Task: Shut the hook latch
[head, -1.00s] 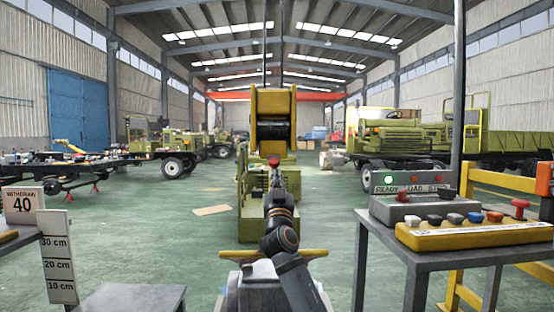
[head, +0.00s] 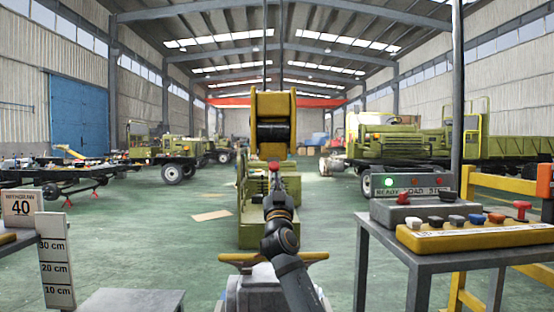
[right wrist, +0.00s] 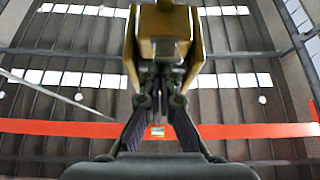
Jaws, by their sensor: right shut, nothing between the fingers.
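A yellow hoist block (head: 273,118) with a dark drum hangs on cables at the middle of the head view. A small red piece (head: 274,165) shows below it, at the tip of my right arm; I cannot tell what it belongs to. My right gripper (head: 274,180) points up, just under the block. In the right wrist view, the gripper (right wrist: 162,82) is shut and empty, and a yellow housing (right wrist: 165,45) with a grey part is right above its fingertips. I cannot make out the hook or its latch clearly, nor whether the fingers touch them. My left gripper is out of view.
At the right, a grey table (head: 384,236) bears a grey panel (head: 413,207) with a green lamp and a yellow button box (head: 470,236). A height scale (head: 56,262) stands at the left. An olive machine (head: 252,232) is behind my arm. Green floor is open between.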

